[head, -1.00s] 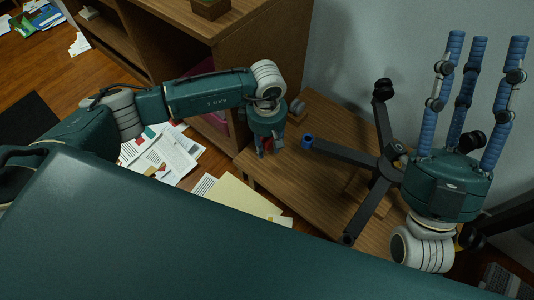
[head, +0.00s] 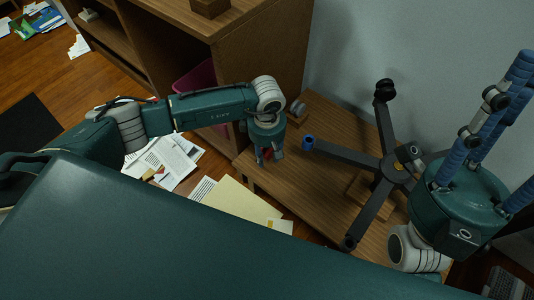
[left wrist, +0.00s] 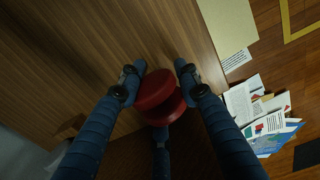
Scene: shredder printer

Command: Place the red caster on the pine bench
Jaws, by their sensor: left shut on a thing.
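The red caster shows between the fingers of my left gripper (head: 269,158), which is shut on it. In the left wrist view the red caster (left wrist: 155,88) is two round red discs, held between the blue fingertips. The pine bench (head: 325,185) is a low wooden top in the middle of the head view. My left gripper points down over its left end. I cannot tell whether the caster touches the wood. In the left wrist view the bench top (left wrist: 110,40) fills the upper left. My right gripper (head: 515,115) is at the right edge, fingers up, spread and empty.
A dark star-shaped chair base (head: 375,185) with black casters and one blue caster (head: 307,143) lies on the bench. A small grey caster (head: 298,107) sits at the back. A wooden cabinet (head: 265,60) stands behind left. Papers (head: 235,205) cover the floor left.

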